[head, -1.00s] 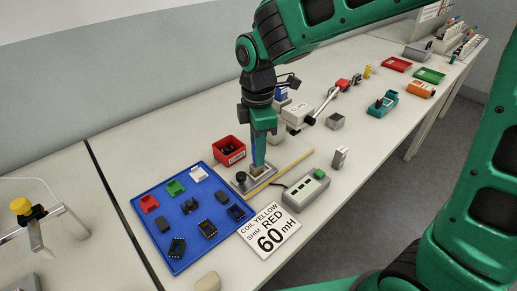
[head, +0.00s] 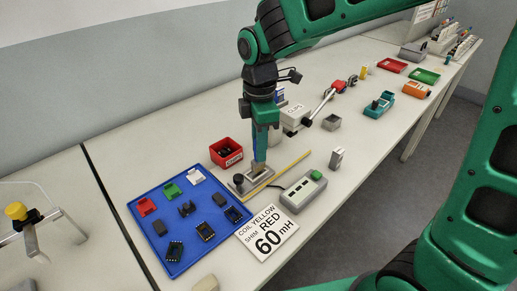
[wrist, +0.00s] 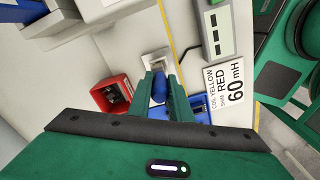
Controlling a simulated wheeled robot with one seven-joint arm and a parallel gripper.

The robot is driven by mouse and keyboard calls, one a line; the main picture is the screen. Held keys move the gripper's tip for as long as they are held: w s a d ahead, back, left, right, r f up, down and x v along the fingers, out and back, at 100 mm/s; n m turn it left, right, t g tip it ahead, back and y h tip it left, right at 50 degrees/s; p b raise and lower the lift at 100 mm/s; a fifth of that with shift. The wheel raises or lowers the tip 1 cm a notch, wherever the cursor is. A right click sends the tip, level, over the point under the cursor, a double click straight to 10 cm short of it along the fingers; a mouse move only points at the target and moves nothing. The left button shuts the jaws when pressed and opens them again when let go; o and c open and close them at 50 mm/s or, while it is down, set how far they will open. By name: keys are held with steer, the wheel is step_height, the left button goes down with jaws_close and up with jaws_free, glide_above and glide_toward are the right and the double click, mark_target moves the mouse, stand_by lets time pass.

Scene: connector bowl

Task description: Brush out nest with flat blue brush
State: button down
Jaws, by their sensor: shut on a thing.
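My gripper (head: 261,128) is shut on the flat blue brush (head: 260,145), which points down. In the wrist view the fingers (wrist: 162,88) stand on either side of the blue brush handle (wrist: 158,90). The brush's lower end is over the nest (head: 262,174), on a metal plate with a black knob at its left. The nest also shows in the wrist view (wrist: 155,61), just beyond the fingertips. Whether the bristles touch it I cannot tell.
A red bin (head: 239,158) stands behind the plate. A blue tray (head: 157,222) of small parts lies to the left. A yellow stick (head: 287,168), a grey meter (head: 304,192) and a "COIL YELLOW" card (head: 267,232) lie to the right and front. A grey clips box (head: 294,118) stands behind.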

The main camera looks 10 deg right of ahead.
steer(key=shift+r, duration=3.95)
steer(key=shift+d, duration=0.1)
